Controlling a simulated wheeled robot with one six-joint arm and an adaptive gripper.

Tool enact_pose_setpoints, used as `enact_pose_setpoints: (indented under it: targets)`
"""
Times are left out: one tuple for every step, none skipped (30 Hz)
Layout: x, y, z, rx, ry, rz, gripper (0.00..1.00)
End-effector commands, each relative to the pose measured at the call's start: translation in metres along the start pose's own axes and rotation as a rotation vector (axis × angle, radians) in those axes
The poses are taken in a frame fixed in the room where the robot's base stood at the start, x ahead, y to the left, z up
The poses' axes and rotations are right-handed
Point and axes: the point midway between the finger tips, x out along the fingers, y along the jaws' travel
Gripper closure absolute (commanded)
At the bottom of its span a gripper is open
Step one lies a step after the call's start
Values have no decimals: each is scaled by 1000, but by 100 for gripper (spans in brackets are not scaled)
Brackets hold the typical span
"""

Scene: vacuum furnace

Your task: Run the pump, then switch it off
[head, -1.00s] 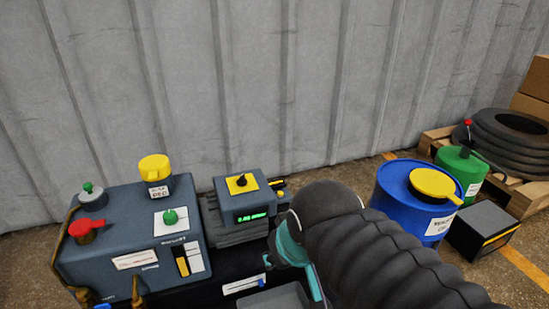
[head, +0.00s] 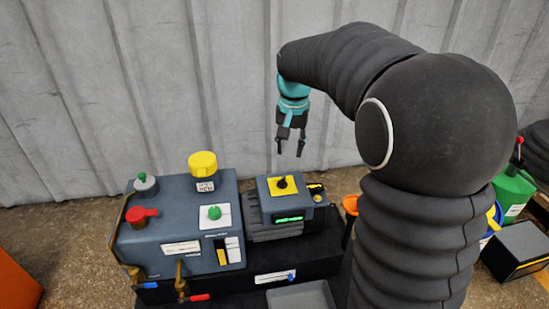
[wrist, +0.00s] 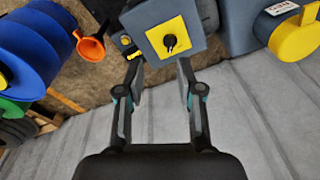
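The pump unit (head: 292,205) is a grey box on a ribbed body, with a lit green display (head: 289,218) on its front. On its top a black rotary knob (head: 282,183) sits on a yellow plate; the knob also shows in the wrist view (wrist: 170,42). I cannot tell which setting it points to. My gripper (head: 290,149) points down above and behind the pump unit, apart from the knob. Its fingers (wrist: 161,65) are spread, with nothing between them.
A larger grey-blue cabinet (head: 150,244) left of the pump carries a yellow cap (head: 203,164), a red handle (head: 140,214) and a green knob (head: 214,212). An orange funnel (head: 350,203) stands close right of the pump. A corrugated wall (head: 120,80) rises behind. A blue drum (wrist: 40,40) shows in the wrist view.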

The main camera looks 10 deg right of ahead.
Motion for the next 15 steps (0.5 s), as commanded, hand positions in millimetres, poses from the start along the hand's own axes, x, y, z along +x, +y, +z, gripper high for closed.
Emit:
enact_pose_setpoints:
  targets:
    - [3, -7, -15, 19, -21, 9, 64]
    - [6, -10, -22, 31, -32, 14, 64]
    - [11, -13, -30, 47, -45, 21, 64]
    - [14, -16, -36, 57, -53, 25, 64]
    - [17, -18, -41, 66, -60, 28, 64]
    - [21, -21, -47, 79, -70, 33, 64]
    - [24, -23, -51, 86, -77, 37, 64]
    - [26, -24, -54, 92, -82, 40, 64]
    - [30, -26, -58, 101, -88, 43, 64]
    - [32, -27, -60, 106, -91, 45, 64]
    - [33, -28, -62, 109, -93, 46, 64]
    - [36, -28, -64, 113, -97, 48, 64]
    - [37, -29, -65, 115, -98, 49, 64]
    - [39, -29, -65, 116, -99, 50, 64]
    - [42, -29, -65, 117, -101, 51, 64]
